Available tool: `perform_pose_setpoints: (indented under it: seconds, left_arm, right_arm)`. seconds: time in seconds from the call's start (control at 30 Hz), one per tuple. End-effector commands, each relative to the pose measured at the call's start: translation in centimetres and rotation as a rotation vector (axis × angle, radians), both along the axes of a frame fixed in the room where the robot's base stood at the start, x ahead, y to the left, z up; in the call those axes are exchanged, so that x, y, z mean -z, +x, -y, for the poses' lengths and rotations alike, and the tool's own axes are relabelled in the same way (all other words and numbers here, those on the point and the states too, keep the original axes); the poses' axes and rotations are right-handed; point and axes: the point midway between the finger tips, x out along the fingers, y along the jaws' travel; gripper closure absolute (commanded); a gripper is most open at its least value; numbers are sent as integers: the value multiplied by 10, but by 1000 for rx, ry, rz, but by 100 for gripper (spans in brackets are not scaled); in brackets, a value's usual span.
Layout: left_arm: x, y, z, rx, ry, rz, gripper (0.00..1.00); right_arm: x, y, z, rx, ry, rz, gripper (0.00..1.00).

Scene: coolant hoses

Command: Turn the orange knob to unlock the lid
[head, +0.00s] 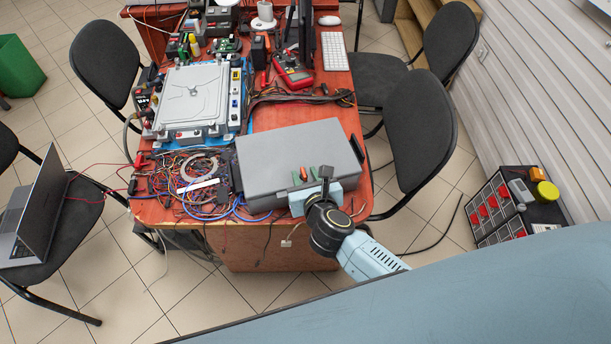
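A grey case (290,150) with a flat, closed-looking lid lies at the near right corner of the red-brown table. A small orange piece (303,174), which looks like the knob, shows at the case's near side, between small green parts (296,179). My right gripper (314,182) is at this near edge, right by the orange piece, and its pale blue body hides part of the case front. The fingers are small and partly merge with the case, so I cannot tell whether they touch the knob or how far apart they are. My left gripper is not in view.
Tangled wires (195,190) lie left of the case. A white-topped unit (190,95) and a red multimeter (292,72) stand behind. Black chairs (420,130) stand close on the right. A laptop (38,210) rests on a chair at left. The floor before the table is mostly clear.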

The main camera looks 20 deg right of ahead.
Motion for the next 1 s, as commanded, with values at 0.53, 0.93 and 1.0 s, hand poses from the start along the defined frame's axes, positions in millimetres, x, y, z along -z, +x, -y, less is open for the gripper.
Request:
perform_pose_setpoints:
  seconds: [0.53,0.93,1.0]
  left_arm:
    - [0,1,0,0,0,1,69]
    - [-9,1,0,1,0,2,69]
    - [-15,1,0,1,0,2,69]
  right_arm:
    - [0,2,0,-1,0,0,100]
    - [-1,1,1,-41,-1,-1,100]
    - [-2,1,2,-70,-4,-1,100]
